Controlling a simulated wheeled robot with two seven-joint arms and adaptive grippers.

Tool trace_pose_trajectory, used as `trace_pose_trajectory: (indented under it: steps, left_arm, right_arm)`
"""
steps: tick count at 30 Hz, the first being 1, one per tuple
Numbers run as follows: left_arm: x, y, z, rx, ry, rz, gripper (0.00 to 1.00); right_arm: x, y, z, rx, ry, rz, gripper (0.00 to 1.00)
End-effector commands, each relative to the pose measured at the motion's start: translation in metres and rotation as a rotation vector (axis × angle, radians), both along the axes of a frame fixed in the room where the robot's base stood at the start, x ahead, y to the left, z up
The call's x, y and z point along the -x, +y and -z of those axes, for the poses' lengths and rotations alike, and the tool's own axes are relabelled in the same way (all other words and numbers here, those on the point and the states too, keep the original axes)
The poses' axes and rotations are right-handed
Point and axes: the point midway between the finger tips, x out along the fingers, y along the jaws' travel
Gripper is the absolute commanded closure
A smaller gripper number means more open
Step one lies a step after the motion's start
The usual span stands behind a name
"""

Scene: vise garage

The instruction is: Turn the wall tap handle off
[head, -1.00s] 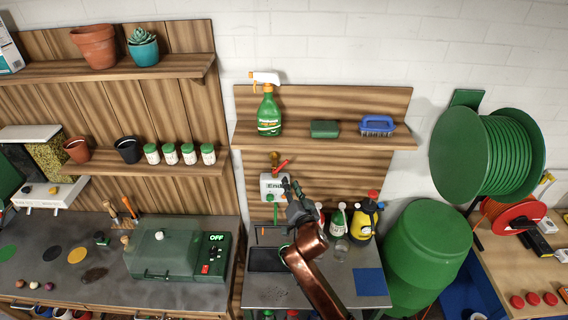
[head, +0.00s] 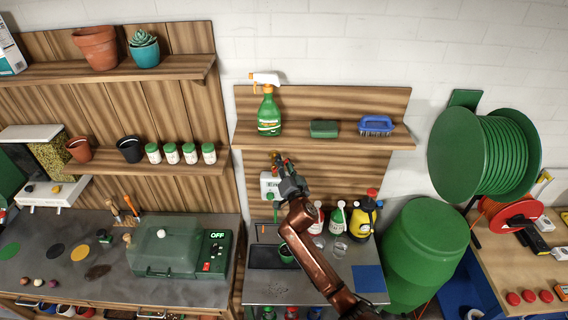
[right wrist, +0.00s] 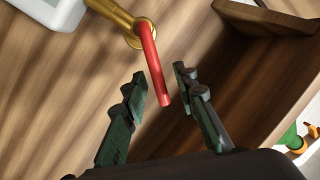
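The wall tap is brass with a red lever handle. In the right wrist view the red handle (right wrist: 153,65) reaches from the brass tap body (right wrist: 118,18) down between my open fingers. My right gripper (right wrist: 160,90) has one finger on each side of the handle's free end, with visible gaps. In the head view my right gripper (head: 284,166) is up at the tap, above the sink, and largely hides the handle. A white timer box (head: 268,186) is just below the tap. My left gripper is not in view.
A wooden shelf (head: 345,143) with a spray bottle (head: 268,112), green sponge (head: 324,129) and blue brush (head: 376,125) is just above the tap. Below are a dark sink (head: 262,257) and several bottles. A green barrel (head: 428,250) stands right.

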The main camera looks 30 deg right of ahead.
Motion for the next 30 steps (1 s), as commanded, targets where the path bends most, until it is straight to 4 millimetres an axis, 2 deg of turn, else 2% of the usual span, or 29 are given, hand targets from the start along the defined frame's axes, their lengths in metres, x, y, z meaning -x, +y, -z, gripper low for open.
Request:
trace_pose_trajectory:
  steps: [2, 13, 30]
  left_arm:
    - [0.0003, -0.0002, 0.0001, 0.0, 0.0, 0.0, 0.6]
    - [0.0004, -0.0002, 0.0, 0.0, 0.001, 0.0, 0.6]
    - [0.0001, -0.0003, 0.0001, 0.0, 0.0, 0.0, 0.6]
  right_arm:
    - [0.0002, 0.0, 0.0003, 0.0, 0.0, 0.0, 0.75]
    - [0.0004, 0.0001, 0.0005, 0.0, 0.001, 0.0, 1.0]
    - [0.0005, 0.0002, 0.0009, 0.0, 0.001, 0.0, 1.0]
